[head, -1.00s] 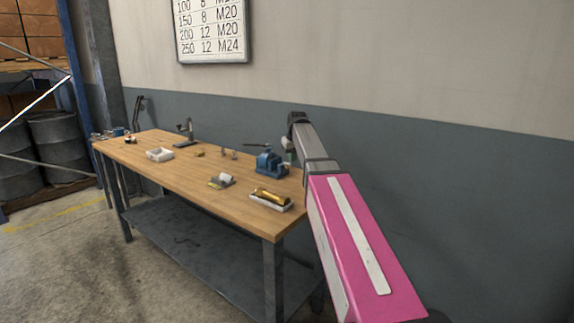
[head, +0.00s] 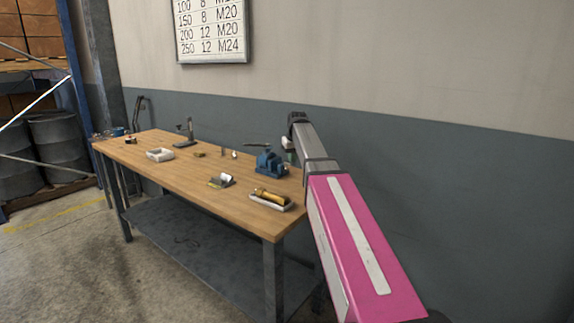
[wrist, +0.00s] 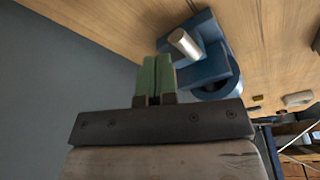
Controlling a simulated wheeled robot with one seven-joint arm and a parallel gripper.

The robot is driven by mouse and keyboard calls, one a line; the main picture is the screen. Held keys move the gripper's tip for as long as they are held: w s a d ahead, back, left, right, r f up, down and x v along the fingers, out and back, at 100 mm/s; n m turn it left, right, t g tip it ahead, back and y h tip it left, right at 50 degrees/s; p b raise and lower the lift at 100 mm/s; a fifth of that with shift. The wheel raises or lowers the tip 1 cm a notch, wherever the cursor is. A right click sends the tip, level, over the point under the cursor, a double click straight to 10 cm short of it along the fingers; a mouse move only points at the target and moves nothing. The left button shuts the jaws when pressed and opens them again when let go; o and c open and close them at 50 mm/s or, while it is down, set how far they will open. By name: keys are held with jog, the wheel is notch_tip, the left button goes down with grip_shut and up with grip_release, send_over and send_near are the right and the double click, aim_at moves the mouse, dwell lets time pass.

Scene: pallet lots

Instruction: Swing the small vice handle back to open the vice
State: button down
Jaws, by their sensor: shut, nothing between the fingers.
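The small blue vice (head: 270,164) stands on the workbench near its right back edge. A dark, thin bar, which looks like its handle (head: 256,145), points left from its top. In the wrist view the vice (wrist: 212,72) is just beyond and right of my fingertips, with a bright metal cylinder (wrist: 184,42) sticking out of it. My gripper (wrist: 156,68) has its green fingers shut with nothing between them. The fingers look close beside the vice; I cannot tell whether they touch it. In the head view my gripper (head: 290,157) is mostly hidden by my arm.
The wooden workbench (head: 170,168) also carries a tray with a brass-coloured part (head: 270,199), a grey block with a pale roller (head: 222,181), a white box (head: 160,154) and a dark stand (head: 186,134). The wall is close behind the bench.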

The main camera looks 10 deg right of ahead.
jog(key=shift+f, duration=1.1)
jog(key=shift+s+a, duration=0.65)
dwell(1.8)
jog(key=shift+w+d, duration=0.1)
jog(key=shift+w, duration=0.05)
dwell(0.3)
jog(key=shift+w+d, duration=0.45)
jog(key=shift+r, duration=0.1)
notch_tip(320, 180, up, 9)
dwell(1.3)
jog(key=shift+s, duration=0.1)
